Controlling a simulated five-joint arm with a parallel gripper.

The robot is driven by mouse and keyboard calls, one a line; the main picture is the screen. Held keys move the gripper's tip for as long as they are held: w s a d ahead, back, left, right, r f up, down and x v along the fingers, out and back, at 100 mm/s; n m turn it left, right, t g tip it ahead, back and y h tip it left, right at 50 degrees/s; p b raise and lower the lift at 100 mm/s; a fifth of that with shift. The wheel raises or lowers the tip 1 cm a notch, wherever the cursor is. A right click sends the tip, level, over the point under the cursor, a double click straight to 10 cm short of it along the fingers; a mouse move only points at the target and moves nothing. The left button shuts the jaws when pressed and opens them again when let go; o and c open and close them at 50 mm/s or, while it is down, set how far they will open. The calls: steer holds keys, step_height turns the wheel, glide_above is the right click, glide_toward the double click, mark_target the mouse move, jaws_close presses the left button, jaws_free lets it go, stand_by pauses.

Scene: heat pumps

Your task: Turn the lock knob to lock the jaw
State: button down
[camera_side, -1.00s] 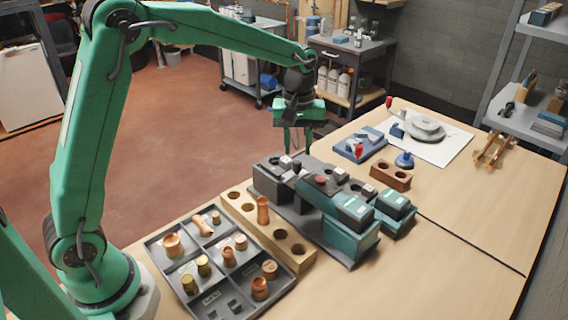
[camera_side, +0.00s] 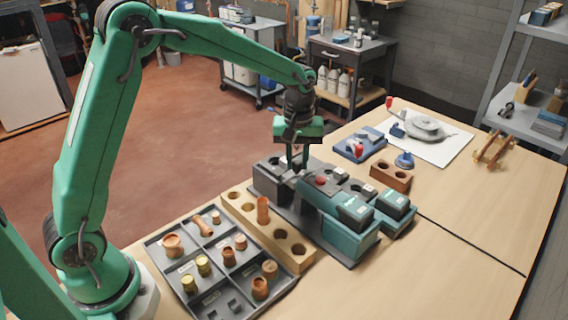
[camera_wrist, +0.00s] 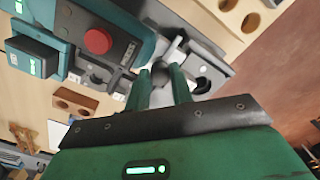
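The dark teal and grey fixture (camera_side: 330,197) stands on the bench, with a red button (camera_side: 321,180) on top. The red button also shows in the wrist view (camera_wrist: 98,41). My gripper (camera_side: 297,167) points down at the fixture's grey end, left of the button. In the wrist view my gripper's fingers (camera_wrist: 161,73) are apart, with a small grey rounded part, apparently the lock knob (camera_wrist: 161,67), between or just beyond their tips. Contact cannot be told. A grey jaw-like part (camera_wrist: 207,77) lies right of the fingers. The knob is mostly hidden in the side view.
A wooden block with holes (camera_side: 285,240) and a divided tray of copper and brass fittings (camera_side: 187,267) lie left of the fixture. A brown two-hole block (camera_side: 391,176) and a blue holder (camera_side: 359,144) stand behind it. The front right bench is clear.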

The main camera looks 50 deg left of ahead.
steer(key=shift+m, duration=0.5)
steer(key=m, duration=0.4)
steer(key=shift+m, duration=2.5)
steer(key=c, duration=1.5)
jaws_free()
